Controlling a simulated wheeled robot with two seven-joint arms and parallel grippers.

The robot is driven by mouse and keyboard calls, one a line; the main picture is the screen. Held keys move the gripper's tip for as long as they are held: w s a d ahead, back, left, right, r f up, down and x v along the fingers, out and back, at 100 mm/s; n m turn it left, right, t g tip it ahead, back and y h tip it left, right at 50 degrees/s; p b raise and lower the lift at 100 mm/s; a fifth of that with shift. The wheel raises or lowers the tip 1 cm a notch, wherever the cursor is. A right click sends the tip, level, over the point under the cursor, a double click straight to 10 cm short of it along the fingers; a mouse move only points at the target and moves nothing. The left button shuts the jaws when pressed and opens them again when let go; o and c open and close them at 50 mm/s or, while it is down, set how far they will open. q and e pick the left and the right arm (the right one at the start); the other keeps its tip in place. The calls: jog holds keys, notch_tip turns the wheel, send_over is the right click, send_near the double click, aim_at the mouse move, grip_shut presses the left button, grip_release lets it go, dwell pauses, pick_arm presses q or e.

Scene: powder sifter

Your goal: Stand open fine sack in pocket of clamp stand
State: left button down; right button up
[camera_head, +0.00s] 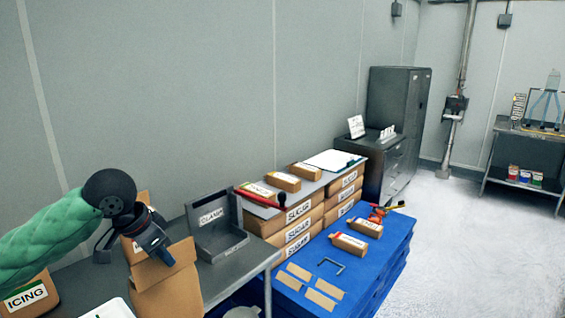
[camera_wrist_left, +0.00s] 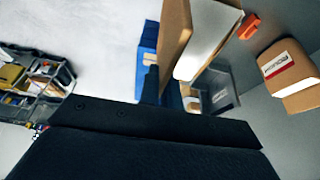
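The clamp stand (camera_head: 218,240) is a grey metal holder with a CLAMP label, upright on the grey table. Its pocket looks empty. A brown open sack (camera_head: 165,288) is just left of it, with a flap folded out. Brown walls and a white inner face (camera_wrist_left: 208,38) show close up in the left wrist view. My left gripper (camera_head: 152,236) is at the sack's top, overlapping it, left of the clamp stand. In the wrist view a dark finger (camera_wrist_left: 150,85) lies beside the brown wall. Its grip is unclear. My right gripper is out of view.
A carton labelled ICING (camera_head: 28,296) stands at the left. Stacked SUGAR cartons (camera_head: 298,233) are right of the clamp stand. A blue pallet (camera_head: 385,262) carries small boxes and flat brown pieces. The floor at the right is clear.

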aim_at(186, 293)
pick_arm(q)
jog(key=shift+d, duration=0.1)
jog(key=shift+w+d+f+n, duration=0.1)
jog(key=shift+w+f+n, duration=0.15)
jog(key=shift+f, duration=0.4)
jog(key=shift+w+f+n, duration=0.15)
jog(key=shift+w+f, duration=0.05)
jog(key=shift+f, duration=0.45)
jog(key=f+n, duration=0.1)
jog(key=f, duration=0.2)
jog(key=d+f+n, duration=0.1)
jog(key=f, duration=0.3)
jog(key=w+d+f+n+y, duration=0.1)
jog(key=f, duration=0.3)
jog(key=shift+w+d+f+t, duration=0.1)
jog(key=shift+f+t, duration=0.15)
jog(key=shift+t, duration=0.15)
notch_tip(186, 293, down, 12)
jog(key=s+d+n+y, duration=0.1)
jog(key=s+d+n, duration=0.1)
jog(key=n, duration=0.2)
jog(key=shift+d+y, duration=0.15)
jog(key=shift+y, duration=0.25)
jog(key=shift+f, duration=0.1)
